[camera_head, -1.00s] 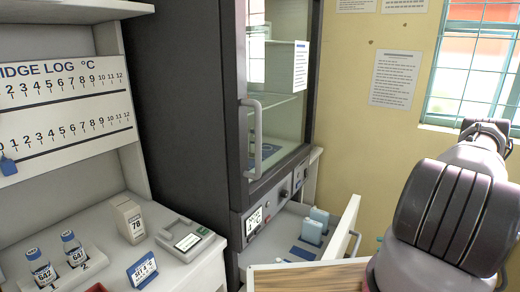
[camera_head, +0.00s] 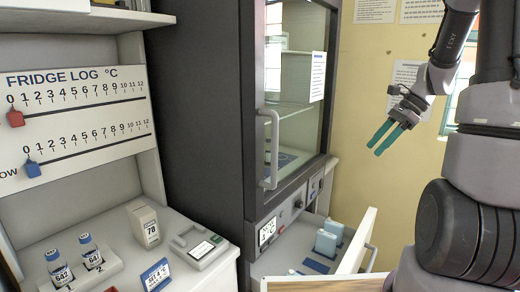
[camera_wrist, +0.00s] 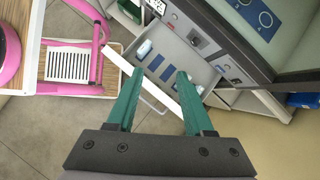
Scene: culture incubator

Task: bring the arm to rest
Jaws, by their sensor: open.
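My gripper (camera_head: 388,138) is at the right in the head view, raised in front of the yellow wall, with its two teal fingers pointing down and left. In the wrist view my gripper (camera_wrist: 157,88) shows both fingers apart with nothing between them. My arm folds down from the upper right of the head view. The incubator (camera_head: 195,120), dark grey with a glass door, stands left of the gripper with its door shut. The open drawer (camera_head: 357,240) juts out below it, under the gripper and apart from it.
The drawer holds light blue bottles (camera_head: 325,243). A counter at the left carries two vials (camera_head: 88,248), a box marked 78 (camera_head: 143,224), a small device (camera_head: 199,247) and a sign (camera_head: 156,276). A pink-framed cart (camera_wrist: 70,65) stands on the floor in the wrist view.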

